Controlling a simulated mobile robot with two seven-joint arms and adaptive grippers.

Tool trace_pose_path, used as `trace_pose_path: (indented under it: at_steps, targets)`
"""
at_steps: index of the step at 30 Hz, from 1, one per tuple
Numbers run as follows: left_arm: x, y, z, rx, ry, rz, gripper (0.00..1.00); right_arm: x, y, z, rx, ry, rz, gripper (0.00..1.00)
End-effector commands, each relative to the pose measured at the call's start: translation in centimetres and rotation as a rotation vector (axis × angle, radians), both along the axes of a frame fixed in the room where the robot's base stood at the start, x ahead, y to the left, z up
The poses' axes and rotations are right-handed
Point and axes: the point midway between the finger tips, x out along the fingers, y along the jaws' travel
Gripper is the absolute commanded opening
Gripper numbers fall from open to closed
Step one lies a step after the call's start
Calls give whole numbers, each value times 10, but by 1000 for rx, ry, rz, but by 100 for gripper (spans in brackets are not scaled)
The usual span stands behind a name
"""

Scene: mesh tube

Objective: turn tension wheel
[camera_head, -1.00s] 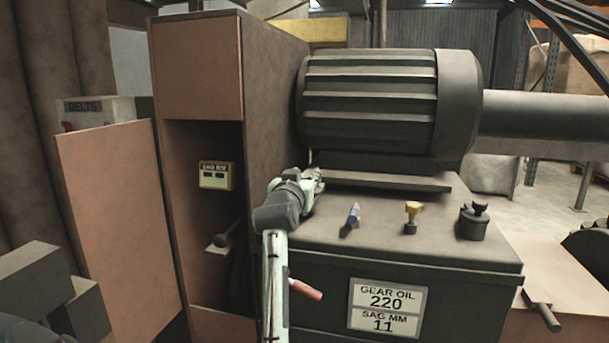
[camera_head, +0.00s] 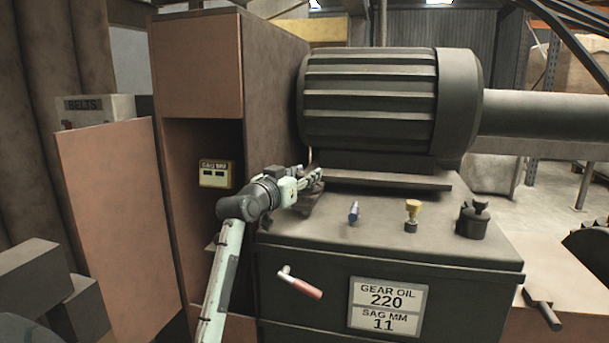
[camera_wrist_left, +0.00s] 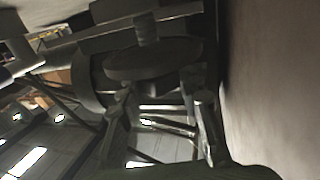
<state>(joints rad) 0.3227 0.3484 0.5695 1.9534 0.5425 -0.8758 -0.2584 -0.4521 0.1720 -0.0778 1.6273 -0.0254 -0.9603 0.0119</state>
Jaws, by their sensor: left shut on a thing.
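My left gripper (camera_head: 316,178) is at the back left corner of the gearbox top, close to the left end of the big motor (camera_head: 370,100). In the left wrist view, a dark round disc on a short shaft, which looks like the tension wheel (camera_wrist_left: 155,62), lies at the tips of the two fingers (camera_wrist_left: 160,88). The gripper is shut on it. The exact contact is dark and hard to make out. In the head view the gripper and forearm mostly hide the wheel. My right gripper is not in view.
The tall brown cabinet (camera_head: 198,70) stands just left of the arm, its door (camera_head: 115,215) open. A yellow sag meter (camera_head: 216,174) hangs inside. A red-handled crank (camera_head: 300,282) sticks out of the gearbox front.

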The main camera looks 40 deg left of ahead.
Motion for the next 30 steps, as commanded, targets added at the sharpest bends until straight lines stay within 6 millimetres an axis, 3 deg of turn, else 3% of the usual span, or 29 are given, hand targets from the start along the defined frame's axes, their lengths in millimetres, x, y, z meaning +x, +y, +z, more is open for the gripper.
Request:
trace_pose_path:
  at_steps: [2, 3, 8, 20, 30]
  targets:
    - [0, 0, -1, -2, 1, -1, 5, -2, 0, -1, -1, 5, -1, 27]
    - [0, 0, -1, -2, 1, 0, 37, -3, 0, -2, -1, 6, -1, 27]
    - [0, 0, -1, -2, 0, 0, 56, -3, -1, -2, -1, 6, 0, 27]
    - [-9, -2, -1, 0, 1, 1, 56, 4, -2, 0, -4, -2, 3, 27]
    - [-75, -19, -1, 1, 2, 1, 56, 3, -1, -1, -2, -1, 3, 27]
